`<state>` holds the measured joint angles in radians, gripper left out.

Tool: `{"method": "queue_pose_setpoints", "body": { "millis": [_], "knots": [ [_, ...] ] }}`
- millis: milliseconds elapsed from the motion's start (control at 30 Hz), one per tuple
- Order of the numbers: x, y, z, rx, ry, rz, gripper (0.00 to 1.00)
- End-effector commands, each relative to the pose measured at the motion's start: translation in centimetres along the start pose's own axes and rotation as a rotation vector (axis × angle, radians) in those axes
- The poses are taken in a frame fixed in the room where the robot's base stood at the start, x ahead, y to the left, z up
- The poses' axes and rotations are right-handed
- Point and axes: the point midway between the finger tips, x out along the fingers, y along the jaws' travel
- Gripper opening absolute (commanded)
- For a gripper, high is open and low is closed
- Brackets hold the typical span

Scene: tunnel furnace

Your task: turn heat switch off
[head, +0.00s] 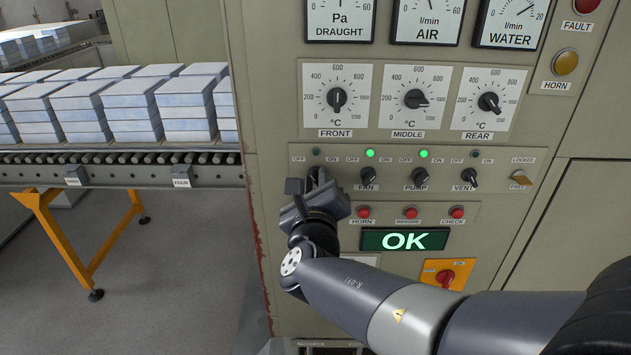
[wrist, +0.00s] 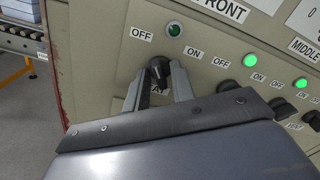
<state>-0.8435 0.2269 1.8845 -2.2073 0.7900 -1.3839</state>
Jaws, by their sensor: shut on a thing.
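The heat switch, a small black knob (head: 317,174), is at the left end of the switch row, between OFF and ON labels. It also shows in the wrist view (wrist: 158,68). My gripper (head: 315,187) is shut on this knob, one finger on each side; the fingers also show in the wrist view (wrist: 158,83). The name label below the knob is mostly hidden by my fingers. The lamp (wrist: 174,29) above the knob is dark, and looks dark in the head view too. The knob's exact pointing direction is hard to tell.
The FAN (head: 367,176) and PUMP (head: 417,177) switches to the right have lit green lamps. The VENT switch (head: 470,177) has a dark lamp. Red buttons and a green OK display (head: 405,240) sit below. A roller conveyor (head: 120,160) with stacked blocks is left.

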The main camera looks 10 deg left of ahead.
Motion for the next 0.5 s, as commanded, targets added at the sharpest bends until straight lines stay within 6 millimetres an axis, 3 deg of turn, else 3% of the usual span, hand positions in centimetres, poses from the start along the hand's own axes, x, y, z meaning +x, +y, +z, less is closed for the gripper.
{"method": "queue_pose_setpoints", "body": {
  "millis": [367, 400, 500],
  "knots": [
    [0.00, -0.02, 0.09, -0.004, -0.002, 0.000, 0.01],
    [0.00, -0.02, 0.09, -0.004, -0.002, 0.000, 0.27],
    [0.00, -0.01, 0.07, -0.003, -0.002, 0.000, 0.31]
  ]
}}
